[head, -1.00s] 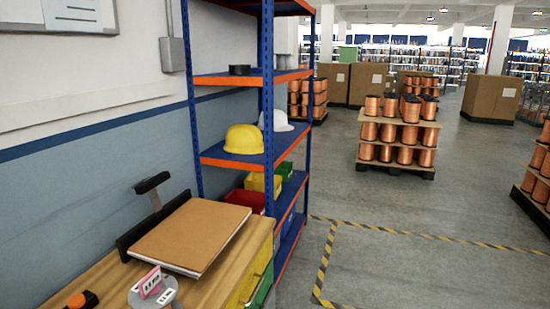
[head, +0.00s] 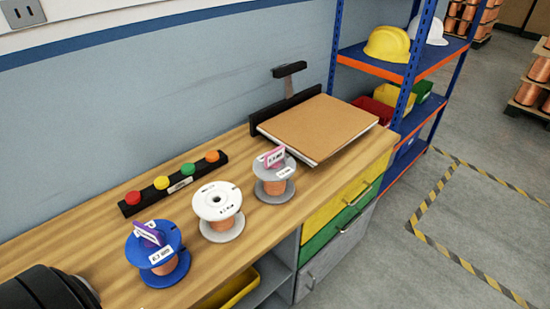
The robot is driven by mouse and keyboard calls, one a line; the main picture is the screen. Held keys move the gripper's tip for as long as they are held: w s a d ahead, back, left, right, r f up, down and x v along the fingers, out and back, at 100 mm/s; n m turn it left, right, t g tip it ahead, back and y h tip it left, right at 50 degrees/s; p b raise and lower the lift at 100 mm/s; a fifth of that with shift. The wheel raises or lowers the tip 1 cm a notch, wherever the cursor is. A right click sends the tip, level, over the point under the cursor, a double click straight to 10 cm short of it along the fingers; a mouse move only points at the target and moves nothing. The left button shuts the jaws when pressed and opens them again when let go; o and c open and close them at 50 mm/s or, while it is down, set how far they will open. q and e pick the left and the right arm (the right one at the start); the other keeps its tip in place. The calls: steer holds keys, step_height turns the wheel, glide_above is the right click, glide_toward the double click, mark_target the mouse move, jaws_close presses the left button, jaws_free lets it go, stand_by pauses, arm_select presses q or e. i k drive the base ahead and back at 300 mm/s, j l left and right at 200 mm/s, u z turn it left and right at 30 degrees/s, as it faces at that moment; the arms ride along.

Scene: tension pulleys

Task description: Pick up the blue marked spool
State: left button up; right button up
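A blue spool (head: 157,254) with copper wire, a purple tag and a white label stands upright on the wooden bench (head: 110,268) at the lower left. A white spool (head: 218,211) stands to its right. A grey spool (head: 274,175) with a pink tag stands further right. Neither of my grippers can be made out. A black rounded part at the lower left corner, apart from the blue spool, looks like part of my own body.
A black strip with coloured buttons (head: 173,183) lies behind the spools. A brown board on a stack (head: 318,128) and a hammer-like tool (head: 289,80) sit at the bench's right end. A blue shelf rack (head: 406,95) with helmets stands beyond.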

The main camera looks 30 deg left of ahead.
mark_target(160, 264)
steer(key=j+u, duration=0.15)
steer(key=u, duration=1.8)
steer(key=l+u, duration=0.85)
steer(key=k+j, duration=0.05)
steer(key=j, duration=0.05)
